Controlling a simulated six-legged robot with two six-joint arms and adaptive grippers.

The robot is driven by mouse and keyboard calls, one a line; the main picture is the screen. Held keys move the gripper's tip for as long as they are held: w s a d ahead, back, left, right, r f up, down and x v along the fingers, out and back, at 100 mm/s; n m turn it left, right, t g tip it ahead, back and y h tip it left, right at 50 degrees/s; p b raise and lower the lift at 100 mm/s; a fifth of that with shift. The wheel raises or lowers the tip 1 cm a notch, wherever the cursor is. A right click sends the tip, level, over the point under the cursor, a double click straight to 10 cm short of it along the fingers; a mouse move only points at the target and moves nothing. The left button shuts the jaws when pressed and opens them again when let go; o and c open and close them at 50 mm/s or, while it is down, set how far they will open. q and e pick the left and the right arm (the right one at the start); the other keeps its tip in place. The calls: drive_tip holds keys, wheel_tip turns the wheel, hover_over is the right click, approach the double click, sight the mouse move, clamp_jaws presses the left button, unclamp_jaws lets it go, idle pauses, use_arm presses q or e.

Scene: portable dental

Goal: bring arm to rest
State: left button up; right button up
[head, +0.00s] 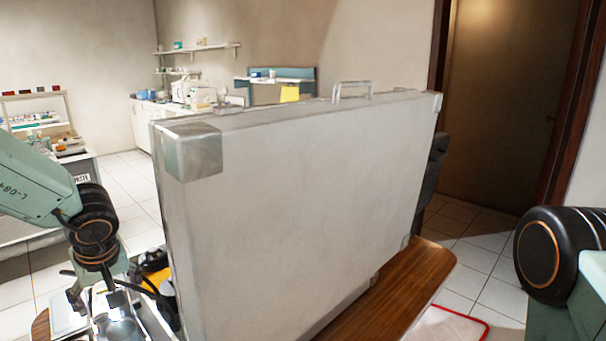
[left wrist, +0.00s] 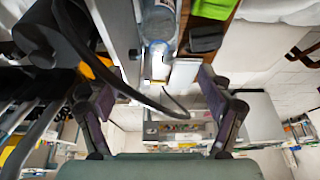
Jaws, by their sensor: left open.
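My left arm comes in from the left in the head view, and its gripper (head: 92,298) hangs low beside the left end of a large pale case. In the left wrist view the two fingers of this gripper (left wrist: 150,88) stand wide apart. I see nothing clamped between them; a dark cable crosses the view there. Part of my right arm shows at the right edge of the head view. Its gripper is out of the frame.
The large pale case (head: 300,210) with metal corners stands upright on a wooden table (head: 408,290) and hides much behind it. A black and yellow item (head: 154,262) lies close to my left gripper. A clear bottle (left wrist: 158,22) shows in the wrist view. Tiled floor is open beyond.

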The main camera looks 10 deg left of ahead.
sight(117, 318)
use_arm(q)
drive_tip(key=x, duration=1.1)
drive_tip(key=shift+d+r+b, duration=0.1)
drive_tip(key=shift+r+b, duration=0.15)
drive_tip(key=shift+b, duration=0.5)
wheel_tip(117, 318, up, 5)
drive_tip(key=shift+d+r, duration=0.1)
drive_tip(key=shift+w, duration=0.1)
drive_tip(key=shift+s, duration=0.2)
